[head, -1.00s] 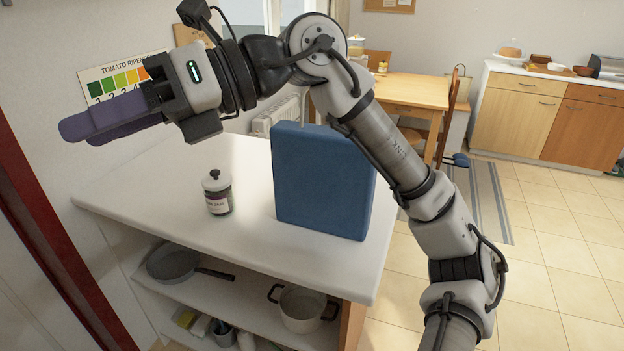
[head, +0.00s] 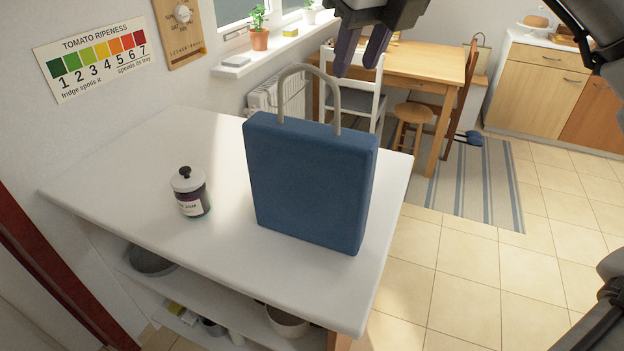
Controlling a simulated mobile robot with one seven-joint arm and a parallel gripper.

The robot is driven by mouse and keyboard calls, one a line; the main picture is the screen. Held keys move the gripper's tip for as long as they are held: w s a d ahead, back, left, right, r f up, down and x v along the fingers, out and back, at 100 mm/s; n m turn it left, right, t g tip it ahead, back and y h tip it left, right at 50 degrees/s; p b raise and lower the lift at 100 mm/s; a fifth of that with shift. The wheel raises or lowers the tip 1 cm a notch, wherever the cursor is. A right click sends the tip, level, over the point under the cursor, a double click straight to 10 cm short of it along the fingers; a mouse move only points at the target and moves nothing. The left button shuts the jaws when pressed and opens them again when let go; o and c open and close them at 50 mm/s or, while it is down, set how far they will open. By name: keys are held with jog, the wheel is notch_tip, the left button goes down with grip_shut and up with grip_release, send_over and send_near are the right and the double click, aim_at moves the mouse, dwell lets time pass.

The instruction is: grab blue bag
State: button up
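The blue bag (head: 308,185) stands upright on the white counter (head: 130,165), near its right edge. Its grey looped handle (head: 312,76) rises from the top. My gripper (head: 360,60) is at the top of the head view, above and a little right of the handle, with its dark purple fingers pointing down. The two fingers are apart with a gap between them, and nothing shows in the gap. Its upper part is cut off by the frame's top edge.
A jar with a black lid (head: 190,192) stands on the counter left of the bag. Pots sit on the shelf below. A wooden table (head: 425,70), a white chair (head: 350,90) and a stool (head: 412,115) stand behind. Tiled floor lies open at the right.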

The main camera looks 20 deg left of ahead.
aim_at(335, 107)
jog(key=x, duration=0.6)
jog(key=shift+s+a+p, duration=0.1)
jog(key=shift+p, duration=0.25)
jog(key=x, duration=0.1)
jog(key=p+x, duration=0.1)
jog(key=x, duration=0.1)
jog(key=p+x, duration=0.1)
jog(key=shift+w+a, duration=0.25)
jog(key=shift+a, duration=0.05)
jog(key=shift+w+a+f, duration=0.1)
jog(key=shift+f, duration=0.35)
grip_shut()
